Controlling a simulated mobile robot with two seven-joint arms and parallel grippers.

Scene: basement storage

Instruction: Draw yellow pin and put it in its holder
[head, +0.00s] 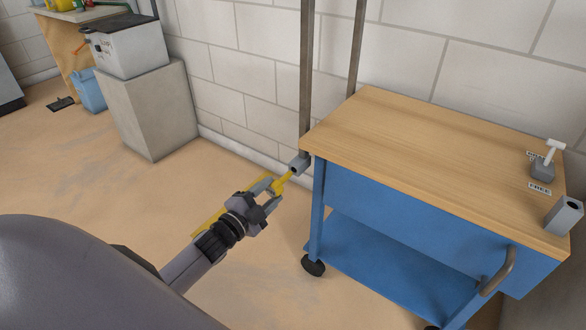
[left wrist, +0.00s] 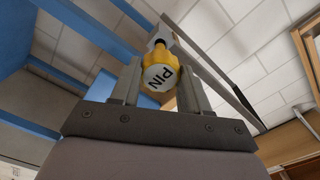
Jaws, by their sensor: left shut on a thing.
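The yellow pin (head: 283,182) has a round ribbed head marked PIN, seen end-on in the left wrist view (left wrist: 159,76). My left gripper (head: 274,186) is shut on the pin, with a finger on each side of its head. The pin's far end meets a small grey socket block (head: 299,164) at the foot of an upright post, by the cart's near left corner. How deep the pin sits in it cannot be told. A grey block with a dark hole (head: 563,215), which looks like the holder, stands at the cart top's right edge. My right gripper is not in view.
The blue cart (head: 377,262) has a wooden top (head: 420,160), mostly clear. A white lever (head: 549,153) on a grey base stands at its right, by a FREE label. Two metal posts (head: 307,70) rise behind. A grey pedestal (head: 150,115) bears a white box (head: 125,47).

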